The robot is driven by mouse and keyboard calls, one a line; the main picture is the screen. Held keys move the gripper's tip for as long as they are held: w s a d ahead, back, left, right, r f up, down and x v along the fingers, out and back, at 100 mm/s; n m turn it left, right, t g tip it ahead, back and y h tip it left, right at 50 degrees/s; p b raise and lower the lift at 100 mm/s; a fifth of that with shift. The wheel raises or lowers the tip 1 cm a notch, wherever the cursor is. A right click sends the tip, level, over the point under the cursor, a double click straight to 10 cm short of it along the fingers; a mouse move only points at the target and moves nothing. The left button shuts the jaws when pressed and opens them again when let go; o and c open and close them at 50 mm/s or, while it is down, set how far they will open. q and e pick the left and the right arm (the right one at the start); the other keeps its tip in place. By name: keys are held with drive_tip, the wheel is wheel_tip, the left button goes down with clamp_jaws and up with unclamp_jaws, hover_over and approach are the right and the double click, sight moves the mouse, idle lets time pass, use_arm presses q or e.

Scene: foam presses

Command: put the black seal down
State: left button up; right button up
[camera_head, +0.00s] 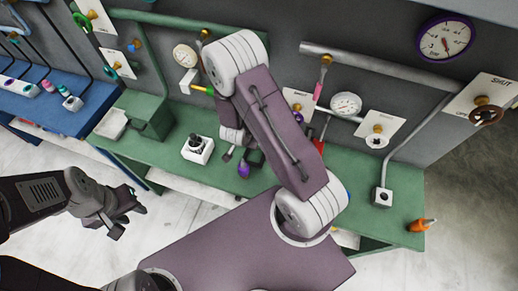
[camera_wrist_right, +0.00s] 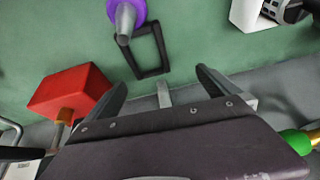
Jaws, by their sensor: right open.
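The black seal (camera_wrist_right: 156,72), a thin rectangular ring, lies against the green bench top in the right wrist view, just beyond my right gripper (camera_wrist_right: 160,90). The right gripper's jaws are apart with the seal's near edge ahead of the gap; nothing is clamped between them. My left gripper (camera_head: 128,214) is open and empty over the floor, left of the bench.
A purple-handled tool (camera_wrist_right: 126,14) is right beside the seal, its grey shaft reaching the seal's corner. A red block (camera_wrist_right: 72,92) is at left. A white box (camera_head: 198,150) stands on the green bench (camera_head: 160,158). An orange item (camera_head: 418,226) sits at the bench's right end.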

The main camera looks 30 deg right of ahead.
sight(256, 153)
drive_tip(key=shift+g, duration=0.3)
drive_tip(key=f, duration=0.1)
drive_tip(key=s+d+f, duration=0.1)
drive_tip(key=f, duration=0.2)
drive_tip(key=shift+s+d+f, duration=0.25)
drive_tip(key=shift+s+d, duration=0.05)
drive_tip(key=shift+s, duration=0.1)
drive_tip(key=shift+w+a+f, duration=0.15)
drive_tip(key=shift+w+f, duration=0.15)
drive_tip(key=shift+w, duration=0.05)
drive_tip(key=x, duration=0.1)
drive_tip(key=p+x, duration=0.1)
drive_tip(key=x, duration=0.2)
drive_tip(key=shift+s+d+f+p, duration=0.2)
drive_tip(key=shift+d+f+p, duration=0.1)
drive_tip(key=shift+d+p, duration=0.1)
drive_tip(key=shift+w+f, duration=0.1)
drive_tip(key=shift+f, duration=0.05)
drive_tip(key=shift+w+a, duration=0.1)
drive_tip(key=shift+a, duration=0.05)
drive_tip(key=shift+c, duration=0.7)
use_arm(q)
drive_tip(key=shift+s+d+r, duration=0.25)
drive_tip(key=shift+r, duration=0.4)
drive_tip(key=shift+s+d+r, duration=0.2)
drive_tip(key=shift+r, duration=0.4)
use_arm(e)
drive_tip(key=c, duration=1.3)
use_arm(q)
drive_tip(key=shift+f, duration=0.1)
